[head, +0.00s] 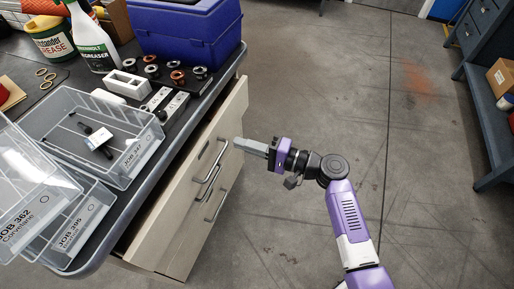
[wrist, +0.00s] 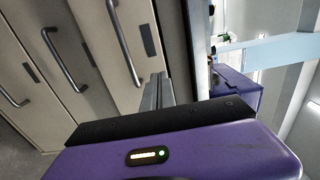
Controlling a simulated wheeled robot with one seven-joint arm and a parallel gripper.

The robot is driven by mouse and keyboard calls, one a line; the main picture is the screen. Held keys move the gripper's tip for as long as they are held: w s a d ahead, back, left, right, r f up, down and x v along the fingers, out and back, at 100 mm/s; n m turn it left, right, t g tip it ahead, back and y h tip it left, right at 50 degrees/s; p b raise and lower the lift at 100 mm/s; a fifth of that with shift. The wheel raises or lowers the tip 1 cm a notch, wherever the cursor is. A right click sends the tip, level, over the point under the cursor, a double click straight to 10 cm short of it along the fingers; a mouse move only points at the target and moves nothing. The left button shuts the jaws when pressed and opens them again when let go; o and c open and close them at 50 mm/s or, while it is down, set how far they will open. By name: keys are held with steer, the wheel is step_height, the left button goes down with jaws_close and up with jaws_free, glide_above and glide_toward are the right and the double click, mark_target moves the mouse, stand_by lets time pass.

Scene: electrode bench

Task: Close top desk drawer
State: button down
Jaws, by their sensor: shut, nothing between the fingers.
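The top desk drawer (head: 196,160) is pulled out, its pale front standing away from the dark desk edge, with a dark gap behind. Its bar handle (head: 212,163) is on the front face. In the wrist view, the top drawer front (wrist: 143,58) lies just left of the fingers, with its handle (wrist: 123,42). My gripper (head: 240,144) is shut and empty, in front of the drawer face near its far end, right of the handle. The fingers also show in the wrist view (wrist: 156,92), close to the drawer front. I cannot tell whether they touch it.
Lower drawers (head: 196,220) with bar handles are below. The desk top (head: 68,82) holds clear bins (head: 125,172), a spray bottle (head: 93,45), and a blue toolbox (head: 185,32). Open concrete floor (head: 300,65) lies to the right. A blue-grey bench (head: 480,110) stands at far right.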

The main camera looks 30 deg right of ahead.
mark_target(211, 134)
steer(key=x, duration=0.6)
steer(key=shift+w+a+b, duration=0.25)
steer(key=shift+w+b, duration=0.05)
steer(key=b+x, duration=0.2)
steer(key=x, duration=0.3)
steer(key=shift+f, duration=0.1)
steer(key=shift+w, duration=0.1)
steer(key=shift+a, duration=0.1)
